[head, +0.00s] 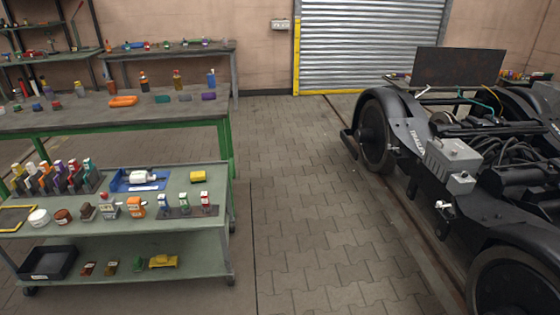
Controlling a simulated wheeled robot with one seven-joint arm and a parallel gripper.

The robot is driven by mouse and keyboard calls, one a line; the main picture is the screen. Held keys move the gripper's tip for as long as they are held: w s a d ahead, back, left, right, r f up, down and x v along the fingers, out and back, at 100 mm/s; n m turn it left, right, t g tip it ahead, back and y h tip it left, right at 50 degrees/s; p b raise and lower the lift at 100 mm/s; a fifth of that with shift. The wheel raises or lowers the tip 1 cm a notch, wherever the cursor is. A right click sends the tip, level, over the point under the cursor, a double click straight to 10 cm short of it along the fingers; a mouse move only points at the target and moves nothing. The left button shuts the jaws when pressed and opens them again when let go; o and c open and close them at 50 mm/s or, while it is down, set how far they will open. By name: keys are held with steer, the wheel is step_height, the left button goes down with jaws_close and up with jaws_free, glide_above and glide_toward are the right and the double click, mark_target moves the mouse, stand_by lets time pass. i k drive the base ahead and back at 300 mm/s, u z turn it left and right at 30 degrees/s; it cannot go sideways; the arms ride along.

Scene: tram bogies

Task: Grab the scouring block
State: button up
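I cannot tell for certain which thing is the scouring block; several small block-like things show in the head view. A yellow block (198,177) lies at the back right of the trolley's top shelf. A dark brown block-like thing (87,211) stands near its front left. A green block (162,99), a grey-blue block (184,97) and a purple block (208,96) lie on the workbench. Small brown blocks (112,266) lie on the trolley's lower shelf. My gripper is not in view.
The grey-green trolley (170,235) stands at the left, before the green-legged workbench (60,120). Bottles and a blue tray (118,187) crowd its top; a black bin (47,262) sits below. A tram bogie (470,190) fills the right. The paved floor (300,200) between is clear.

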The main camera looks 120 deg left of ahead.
mark_target(197, 177)
steer(key=u, duration=3.9)
steer(key=k, duration=0.65)
steer(key=z, duration=0.6)
steer(key=i, duration=2.95)
steer(key=u, duration=0.3)
steer(key=i, duration=1.65)
steer(key=u, duration=0.25)
